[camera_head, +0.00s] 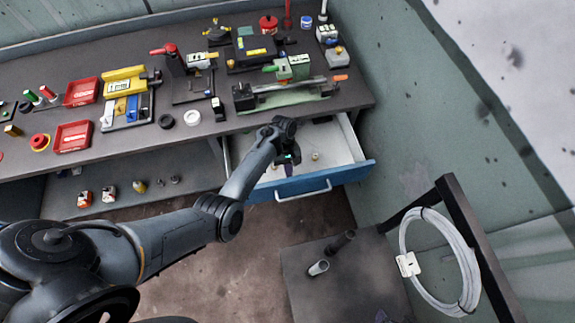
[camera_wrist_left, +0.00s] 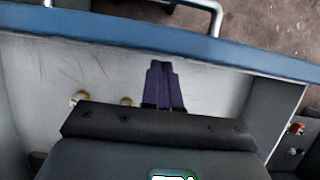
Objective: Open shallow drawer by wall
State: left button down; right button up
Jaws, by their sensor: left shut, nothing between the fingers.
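The shallow drawer (camera_head: 335,178) with a blue front and a silver bar handle (camera_head: 303,191) stands pulled out under the bench's right end, next to the wall. Its pale interior shows in both views, with small brass-coloured knobs (camera_wrist_left: 82,97) inside. My left gripper (camera_head: 288,168) is over the open drawer, behind the blue front, with its arm coming in from the left. In the left wrist view its dark fingers (camera_wrist_left: 162,85) are together and empty, above the drawer's inside and apart from the handle. My right gripper is not in view.
The workbench (camera_head: 235,122) carries red trays (camera_head: 73,137), a vise-like green fixture (camera_head: 290,95) and several tools. A lower shelf (camera_head: 190,180) holds small parts. A dark cart with a coiled cable (camera_head: 470,270) stands at right, near the green wall (camera_head: 420,110). Bare floor lies before the drawer.

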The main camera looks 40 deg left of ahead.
aim_at(290, 178)
pick_arm(q)
jog(key=s+d+p, duration=0.1)
jog(key=p, duration=0.1)
jog(key=s+d+r+p, duration=0.1)
jog(key=p, duration=0.1)
jog(key=shift+s+d, duration=0.1)
jog(key=shift+d, duration=0.25)
jog(key=s+d+p, duration=0.3)
jog(key=shift+d+f, duration=0.3)
jog(key=shift+d, duration=0.05)
jog(key=shift+s+d+f+p, duration=0.15)
jog(key=shift+d+p, duration=0.1)
jog(key=shift+p, duration=0.1)
jog(key=shift+f, duration=0.1)
